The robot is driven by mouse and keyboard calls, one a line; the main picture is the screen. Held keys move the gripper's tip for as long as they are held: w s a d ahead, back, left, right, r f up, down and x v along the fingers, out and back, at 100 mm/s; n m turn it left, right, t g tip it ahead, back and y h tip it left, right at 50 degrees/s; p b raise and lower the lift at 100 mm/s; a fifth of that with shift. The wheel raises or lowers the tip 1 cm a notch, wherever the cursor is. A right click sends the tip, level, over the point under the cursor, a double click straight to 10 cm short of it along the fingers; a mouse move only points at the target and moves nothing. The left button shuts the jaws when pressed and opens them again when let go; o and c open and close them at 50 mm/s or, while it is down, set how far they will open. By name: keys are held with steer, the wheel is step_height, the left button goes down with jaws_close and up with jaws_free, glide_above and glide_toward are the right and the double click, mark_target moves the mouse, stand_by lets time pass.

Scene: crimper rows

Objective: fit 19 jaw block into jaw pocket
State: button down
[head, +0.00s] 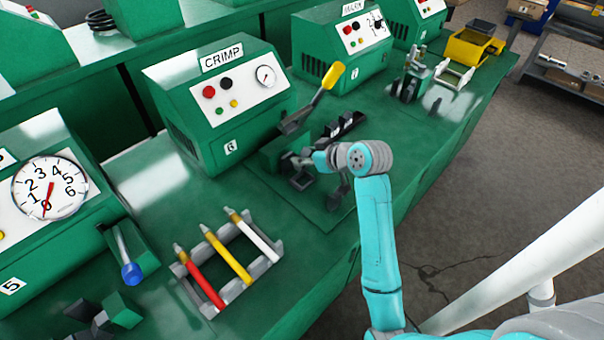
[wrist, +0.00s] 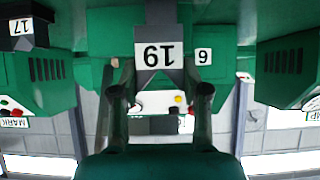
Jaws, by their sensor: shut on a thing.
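In the wrist view my gripper (wrist: 160,82) is shut on the jaw block (wrist: 160,56), a grey block with a white label reading 19, which appears upside down. A green surface lies just beyond the block, and I cannot tell whether they touch. In the head view my gripper (head: 298,166) is low in front of the CRIMP machine (head: 222,100) numbered 6, beside a green housing (head: 268,158) below the lever. The pocket opening cannot be made out, and the block is not clearly readable there.
A lever with a yellow handle (head: 333,76) rises above my gripper. Dark blocks (head: 345,125) stand just behind it; a block labelled 17 (wrist: 22,30) shows in the wrist view. A rack of coloured tools (head: 228,262) is at front left. Bench between is clear.

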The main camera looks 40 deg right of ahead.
mark_target(305, 169)
steer(key=shift+a+f, duration=0.15)
steer(key=shift+f, duration=2.9)
steer(key=c, duration=0.6)
jaws_free()
steer(key=shift+f, duration=0.15)
steer(key=shift+o, duration=0.2)
steer(key=shift+s+r, duration=0.15)
steer(key=shift+r, duration=0.1)
steer(key=v, duration=1.1)
steer(key=shift+s+r, duration=0.25)
